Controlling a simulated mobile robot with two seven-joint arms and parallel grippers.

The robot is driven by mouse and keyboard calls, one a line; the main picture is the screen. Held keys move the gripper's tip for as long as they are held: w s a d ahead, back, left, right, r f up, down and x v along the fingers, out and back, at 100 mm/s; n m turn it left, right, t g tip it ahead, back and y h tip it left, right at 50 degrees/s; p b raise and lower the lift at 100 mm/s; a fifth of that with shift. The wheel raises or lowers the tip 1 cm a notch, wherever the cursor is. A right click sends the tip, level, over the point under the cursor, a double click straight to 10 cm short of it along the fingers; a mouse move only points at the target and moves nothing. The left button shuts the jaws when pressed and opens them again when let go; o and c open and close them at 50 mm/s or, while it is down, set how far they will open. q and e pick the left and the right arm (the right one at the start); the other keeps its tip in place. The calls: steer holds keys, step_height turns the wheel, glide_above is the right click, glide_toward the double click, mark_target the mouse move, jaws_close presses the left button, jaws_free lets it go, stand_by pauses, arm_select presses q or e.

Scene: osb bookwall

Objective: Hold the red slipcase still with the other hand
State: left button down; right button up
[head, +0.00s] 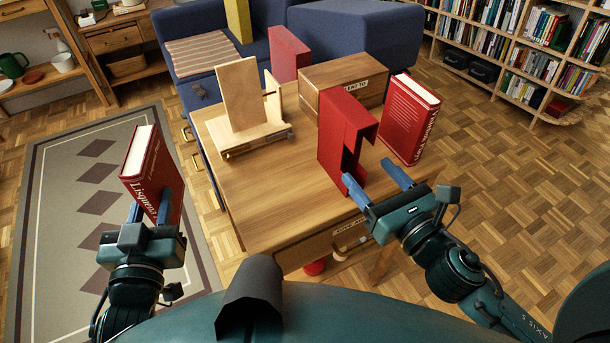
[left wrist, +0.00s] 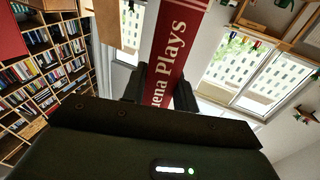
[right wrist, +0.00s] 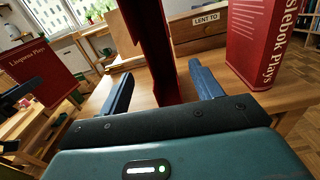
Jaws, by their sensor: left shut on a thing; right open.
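The red slipcase (head: 343,137) stands upright on the wooden table, its hollow side facing right. My right gripper (head: 374,183) is open just in front of it. In the right wrist view the slipcase (right wrist: 152,45) stands between the two spread fingers (right wrist: 160,90); I cannot tell if either touches it. My left gripper (head: 152,208) is shut on a red book (head: 147,167), held upright left of the table. The book's spine (left wrist: 177,45) fills the middle of the left wrist view. Another red book (head: 408,118) stands on the table right of the slipcase.
A wooden box labelled "LENT TO" (head: 335,77) sits behind the slipcase. A wooden stand (head: 240,100) is at the table's left back. Another red case (head: 289,53) stands behind the box. The table's front left (head: 265,190) is clear.

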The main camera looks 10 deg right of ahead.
mark_target(336, 135)
steer(key=shift+w+a+r+n, duration=0.2)
steer(key=shift+w+n, duration=0.1)
steer(key=shift+w, duration=0.2)
steer(key=p+x, duration=0.1)
steer(key=x, duration=1)
steer(key=shift+f, duration=0.2)
steer(key=c, duration=1.1)
steer(key=shift+c, duration=0.2)
steer(key=o, duration=1.1)
